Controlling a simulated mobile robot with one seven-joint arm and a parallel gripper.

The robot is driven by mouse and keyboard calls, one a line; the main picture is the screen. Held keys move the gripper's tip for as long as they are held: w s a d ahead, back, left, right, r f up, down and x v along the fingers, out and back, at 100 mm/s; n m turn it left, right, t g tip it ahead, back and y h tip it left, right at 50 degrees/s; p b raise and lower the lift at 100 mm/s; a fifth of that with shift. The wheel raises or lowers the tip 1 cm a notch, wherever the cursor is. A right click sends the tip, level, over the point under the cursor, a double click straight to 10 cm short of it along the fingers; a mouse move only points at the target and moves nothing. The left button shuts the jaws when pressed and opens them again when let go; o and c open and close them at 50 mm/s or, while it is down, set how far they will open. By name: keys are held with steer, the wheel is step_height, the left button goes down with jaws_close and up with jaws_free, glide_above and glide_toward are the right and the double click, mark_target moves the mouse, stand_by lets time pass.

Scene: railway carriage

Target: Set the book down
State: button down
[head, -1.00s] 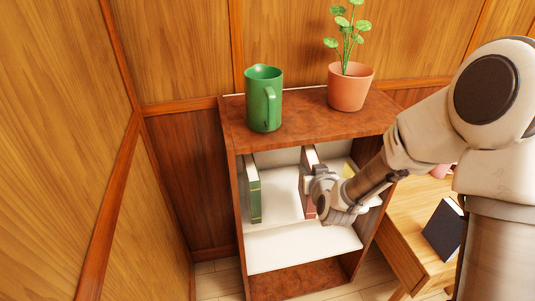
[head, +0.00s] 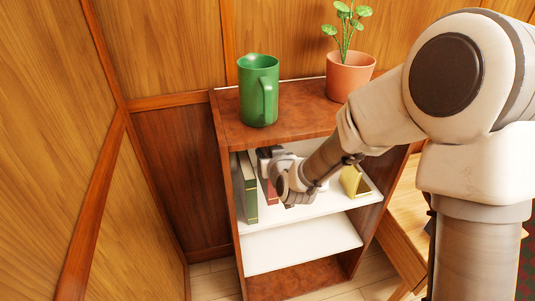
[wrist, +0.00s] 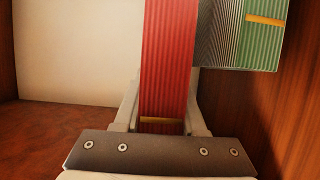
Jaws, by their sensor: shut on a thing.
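The red book (wrist: 168,60) is between the two fingers of my gripper (wrist: 164,118), which is shut on it by its spine. In the head view, the red book (head: 270,191) is upright inside the bookcase's upper compartment, partly hidden by my gripper (head: 268,158). A green book (head: 251,190) stands close to its left, by the side wall; it also shows at the upper right of the wrist view (wrist: 262,35). Whether the red book's bottom touches the white shelf (head: 315,208) cannot be told.
A yellow object (head: 354,183) sits on the same shelf at the right. A green mug (head: 257,92) and a potted plant (head: 349,78) stand on the bookcase top (head: 300,120). The lower white shelf (head: 300,246) is bare. A wooden table (head: 405,225) is at the right.

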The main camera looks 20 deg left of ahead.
step_height(320, 180, down, 5)
steer(key=b, duration=0.5)
steer(key=shift+f, duration=0.9)
steer(key=shift+c, duration=2.1)
jaws_free()
steer(key=shift+f, duration=0.15)
steer(key=shift+d, duration=0.1)
